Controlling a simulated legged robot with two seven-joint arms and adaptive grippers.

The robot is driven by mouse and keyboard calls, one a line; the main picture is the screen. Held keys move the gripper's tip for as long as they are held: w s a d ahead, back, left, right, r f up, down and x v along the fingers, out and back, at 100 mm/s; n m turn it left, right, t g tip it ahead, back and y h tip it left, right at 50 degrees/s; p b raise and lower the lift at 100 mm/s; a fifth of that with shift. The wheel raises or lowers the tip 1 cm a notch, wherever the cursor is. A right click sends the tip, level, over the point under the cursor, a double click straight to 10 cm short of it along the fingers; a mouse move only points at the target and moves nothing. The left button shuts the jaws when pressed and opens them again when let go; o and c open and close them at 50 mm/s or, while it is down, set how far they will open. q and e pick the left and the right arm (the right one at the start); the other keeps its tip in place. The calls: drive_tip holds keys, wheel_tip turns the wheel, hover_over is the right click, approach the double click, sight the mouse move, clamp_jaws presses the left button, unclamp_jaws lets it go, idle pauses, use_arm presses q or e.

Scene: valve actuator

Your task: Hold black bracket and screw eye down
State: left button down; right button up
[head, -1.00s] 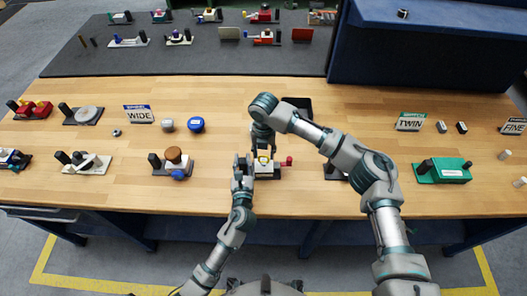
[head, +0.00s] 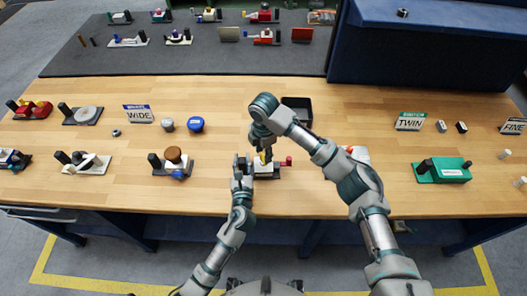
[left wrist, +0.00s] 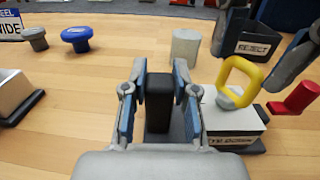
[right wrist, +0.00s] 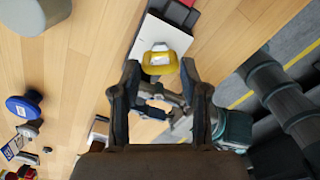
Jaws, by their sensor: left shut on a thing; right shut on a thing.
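The black bracket (left wrist: 158,105) stands upright between the fingers of my left gripper (left wrist: 158,75), which is shut on it. The left gripper also shows in the head view (head: 243,166), at the left end of the white block (head: 270,170). The yellow screw eye (left wrist: 241,82) stands on the white block in the left wrist view, slightly tilted. My right gripper (right wrist: 159,68) comes from above with a finger on either side of the yellow eye (right wrist: 158,62) and is shut on it. The fingertip contact is partly hidden.
A red knob (left wrist: 297,97) sits at the block's right end. A black bin (head: 298,108) and a grey cylinder (left wrist: 185,47) stand behind. A blue knob (head: 196,125) lies to the left. The wood table in front is mostly clear.

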drive_tip(key=m, duration=0.6)
drive_tip(key=shift+w+a+r+m, duration=0.1)
drive_tip(key=shift+a+r+m, duration=0.1)
drive_tip(key=shift+m, duration=0.1)
drive_tip(key=m, duration=0.2)
drive_tip(key=shift+d+m, duration=0.1)
drive_tip(key=shift+m, duration=0.2)
clamp_jaws()
drive_tip(key=o, duration=1.1)
unclamp_jaws()
drive_tip(key=shift+f, duration=0.15)
drive_tip(key=shift+o, duration=0.2)
drive_tip(key=shift+d, duration=0.1)
wheel_tip(320, 180, up, 12)
